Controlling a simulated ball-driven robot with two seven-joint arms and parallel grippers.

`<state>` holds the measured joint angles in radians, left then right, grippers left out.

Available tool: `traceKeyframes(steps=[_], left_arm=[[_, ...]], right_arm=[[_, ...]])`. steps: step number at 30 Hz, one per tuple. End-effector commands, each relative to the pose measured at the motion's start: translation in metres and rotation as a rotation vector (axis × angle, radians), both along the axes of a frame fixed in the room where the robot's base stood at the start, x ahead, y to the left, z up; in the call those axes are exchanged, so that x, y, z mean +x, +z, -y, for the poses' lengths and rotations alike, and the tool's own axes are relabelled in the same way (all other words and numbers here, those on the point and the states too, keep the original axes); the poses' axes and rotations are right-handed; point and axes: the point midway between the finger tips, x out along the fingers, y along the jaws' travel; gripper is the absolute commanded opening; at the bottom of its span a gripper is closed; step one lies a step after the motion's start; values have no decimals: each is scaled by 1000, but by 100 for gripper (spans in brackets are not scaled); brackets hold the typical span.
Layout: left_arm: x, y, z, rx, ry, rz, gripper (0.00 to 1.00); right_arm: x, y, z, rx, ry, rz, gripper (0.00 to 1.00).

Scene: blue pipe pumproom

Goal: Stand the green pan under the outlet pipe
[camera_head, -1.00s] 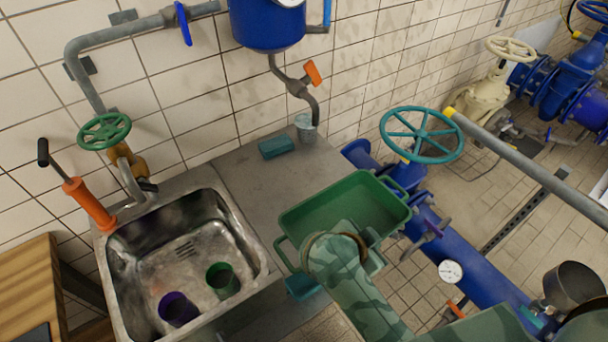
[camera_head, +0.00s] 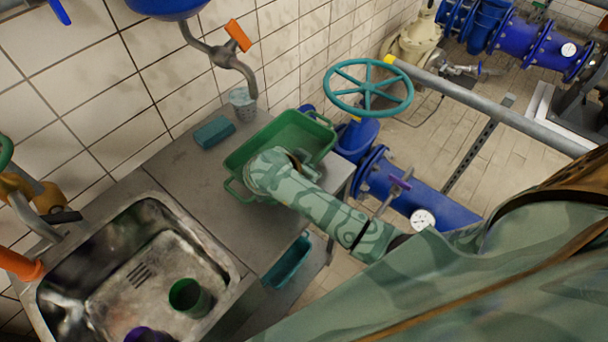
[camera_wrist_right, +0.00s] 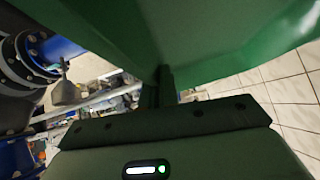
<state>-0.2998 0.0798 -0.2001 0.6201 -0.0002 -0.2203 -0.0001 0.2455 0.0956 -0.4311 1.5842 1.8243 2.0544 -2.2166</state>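The green pan (camera_head: 300,132) is an open rectangular tray with end handles, at the right end of the grey counter in the head view. I cannot tell whether it rests on the counter or is held just above it. My right gripper (camera_head: 302,166) is at its near side, mostly hidden by my wrist. In the right wrist view the fingers (camera_wrist_right: 160,85) are close together against the pan (camera_wrist_right: 215,35) and appear shut on it. My left gripper is out of view.
A teal sponge-like block (camera_head: 214,131) lies on the counter left of the cup. The sink (camera_head: 75,260) holds a green cup (camera_head: 189,298) and a purple cup (camera_head: 150,334). A teal handwheel (camera_head: 368,88) and blue pipe (camera_head: 430,190) stand right of the pan. A teal bin (camera_head: 288,262) sits below the counter.

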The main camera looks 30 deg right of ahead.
Motion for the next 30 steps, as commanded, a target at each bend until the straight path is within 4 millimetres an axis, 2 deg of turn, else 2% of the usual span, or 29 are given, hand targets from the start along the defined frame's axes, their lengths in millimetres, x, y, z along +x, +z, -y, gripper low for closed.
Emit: traceKeyframes(steps=[5, 11, 22, 24, 30], left_arm=[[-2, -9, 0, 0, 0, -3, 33], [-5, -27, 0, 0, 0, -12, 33], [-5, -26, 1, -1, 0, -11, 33], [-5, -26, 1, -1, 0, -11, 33], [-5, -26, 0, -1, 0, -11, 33]], right_arm=[[10, -11, 3, -1, 0, 4, 0], [11, -43, 3, -2, 1, 1, 0], [11, -45, 3, 1, 1, 2, 0], [10, -44, 3, 1, 1, 0, 22], [10, -44, 3, 1, 1, 0, 24]])
